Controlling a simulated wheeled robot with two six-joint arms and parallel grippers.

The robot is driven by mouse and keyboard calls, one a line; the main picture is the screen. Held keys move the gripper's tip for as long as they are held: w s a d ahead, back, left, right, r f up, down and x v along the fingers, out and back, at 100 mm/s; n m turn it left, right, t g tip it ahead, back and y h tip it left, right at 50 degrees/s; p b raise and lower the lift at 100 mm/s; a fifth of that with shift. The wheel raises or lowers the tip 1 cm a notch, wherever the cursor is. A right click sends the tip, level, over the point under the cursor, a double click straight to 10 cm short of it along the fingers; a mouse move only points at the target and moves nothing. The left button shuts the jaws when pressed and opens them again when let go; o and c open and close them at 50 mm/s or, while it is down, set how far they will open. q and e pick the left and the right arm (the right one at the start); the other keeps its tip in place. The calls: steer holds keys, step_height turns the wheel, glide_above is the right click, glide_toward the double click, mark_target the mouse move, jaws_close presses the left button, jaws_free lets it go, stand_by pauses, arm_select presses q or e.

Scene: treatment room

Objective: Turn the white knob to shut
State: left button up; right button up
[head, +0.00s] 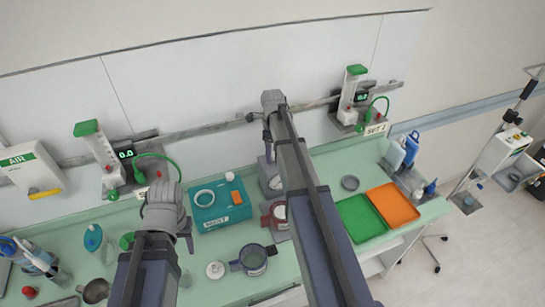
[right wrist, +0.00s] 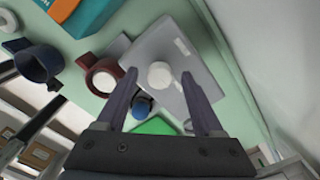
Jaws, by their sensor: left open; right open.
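The white knob (right wrist: 160,74) is a round white disc on a grey unit (right wrist: 178,48) with a pale label strip. In the right wrist view it lies between the tips of my right gripper (right wrist: 160,78), which is open, with a gap on both sides. Whether the fingers are level with it or above it I cannot tell. In the head view the grey unit (head: 265,170) stands at the back of the green counter, partly behind my right arm. My left gripper (head: 165,200) is over the counter's left part, away from the knob; its fingers are hard to make out.
A red-brown mug (right wrist: 103,75) stands beside the unit. A dark blue mug (head: 253,260), a teal box (head: 220,212) and a white round piece (head: 215,270) are left of it. Green (head: 360,220) and orange (head: 393,205) trays lie to the right. Behind runs a wall rail (head: 215,126).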

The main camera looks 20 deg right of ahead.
jaws_close()
stand_by(0.6)
